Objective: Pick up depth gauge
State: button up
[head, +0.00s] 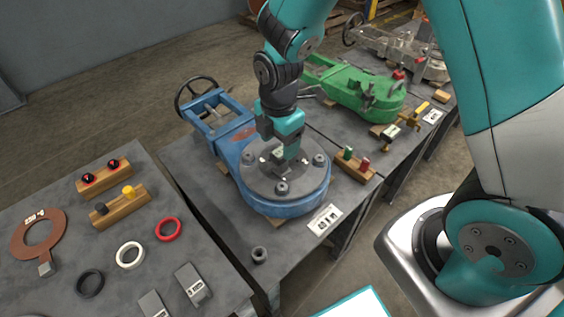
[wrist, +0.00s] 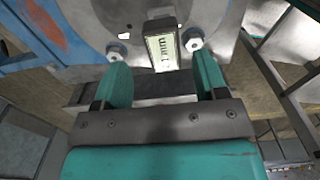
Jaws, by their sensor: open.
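The depth gauge (wrist: 163,46) shows in the wrist view as a dark block with a pale display face marked "mm". It is on the grey round flange (head: 262,181) of the blue valve, between two bolt heads. My gripper (wrist: 161,66) is open, with one teal finger on each side of the line to the gauge. The gauge appears just beyond the fingertips; I cannot tell whether they touch it. In the head view my gripper (head: 289,150) points down over the flange and hides most of the gauge.
Bolts (head: 281,187) stand up around the flange. A wooden block with green and red pegs (head: 355,166) stands to its right. A green valve (head: 355,88) lies behind. The left table (head: 60,190) carries rings and wooden blocks. A loose nut (head: 259,255) lies in front.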

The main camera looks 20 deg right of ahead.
aim_at(282, 162)
jog(key=f, duration=0.6)
jog(key=shift+s+d, duration=0.15)
jog(key=shift+d, duration=0.1)
jog(key=shift+r, duration=0.1)
grip_shut()
jog(key=shift+r, duration=0.1)
